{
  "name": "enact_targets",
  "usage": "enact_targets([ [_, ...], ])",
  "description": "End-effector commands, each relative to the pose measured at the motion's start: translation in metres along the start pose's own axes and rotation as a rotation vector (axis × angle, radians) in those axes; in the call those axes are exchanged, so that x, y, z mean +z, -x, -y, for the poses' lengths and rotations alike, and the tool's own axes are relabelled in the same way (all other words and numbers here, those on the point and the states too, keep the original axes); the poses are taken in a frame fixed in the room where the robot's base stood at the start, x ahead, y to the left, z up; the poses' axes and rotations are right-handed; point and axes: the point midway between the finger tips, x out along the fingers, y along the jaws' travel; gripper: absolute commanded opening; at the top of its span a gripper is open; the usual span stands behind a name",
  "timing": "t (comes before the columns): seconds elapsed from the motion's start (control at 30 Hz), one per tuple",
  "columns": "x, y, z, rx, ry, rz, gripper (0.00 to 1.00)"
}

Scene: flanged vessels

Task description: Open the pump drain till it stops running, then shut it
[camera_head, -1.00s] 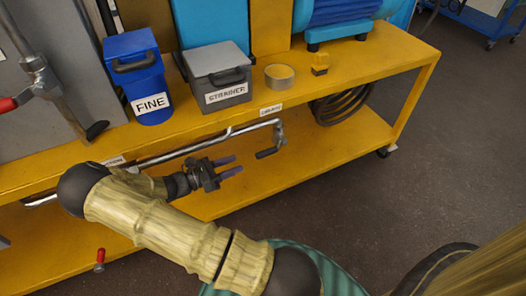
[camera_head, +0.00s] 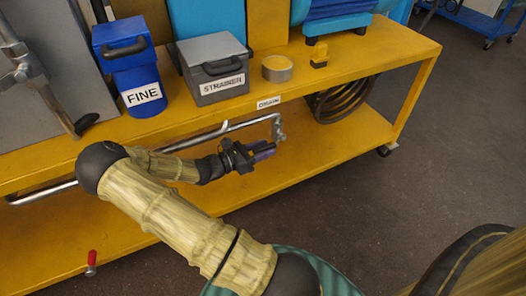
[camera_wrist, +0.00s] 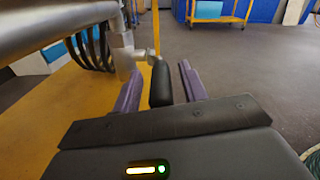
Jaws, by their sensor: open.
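The drain valve (camera_head: 279,130) sits at the right end of a metal pipe under the bench top, below a small white label. Its metal body also shows in the wrist view (camera_wrist: 122,50). Its black-gripped handle (camera_wrist: 160,85) stands between my gripper's fingers in the wrist view. My gripper (camera_head: 265,151) is open, its two purple fingers on either side of the handle, with a visible gap at least on the right. The head view hides the handle behind the gripper. I cannot see whether liquid is running.
The yellow bench (camera_head: 345,75) carries a blue FINE bin (camera_head: 130,65), a grey STRAINER box (camera_head: 211,73), a tape-like ring (camera_head: 277,68) and a small yellow block (camera_head: 319,56). Coiled black hoses (camera_head: 340,103) sit beneath. A red-handled lever (camera_head: 91,258) is low left. Floor at right is clear.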

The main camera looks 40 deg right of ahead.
Motion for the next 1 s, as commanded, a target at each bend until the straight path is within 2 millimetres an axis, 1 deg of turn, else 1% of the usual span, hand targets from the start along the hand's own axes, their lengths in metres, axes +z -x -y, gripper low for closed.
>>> enact_targets([
  [0.27,0.001,-0.002,0.000,0.000,-0.001,0.000,0.43],
  [0.3,0.001,-0.002,0.000,0.000,-0.001,0.000,0.35],
  [0.37,0.001,-0.002,0.000,0.000,-0.001,0.000,0.23],
  [0.4,0.001,-0.002,0.000,0.000,-0.001,0.000,0.15],
  [0.47,0.001,-0.001,0.000,0.001,-0.001,0.000,0.03],
  [0.5,0.001,-0.001,0.000,0.001,-0.001,0.000,0.00],
  [0.77,0.000,0.001,-0.001,0.004,0.000,0.004,0.00],
  [1.0,-0.002,0.009,-0.004,0.016,0.000,0.037,0.00],
])
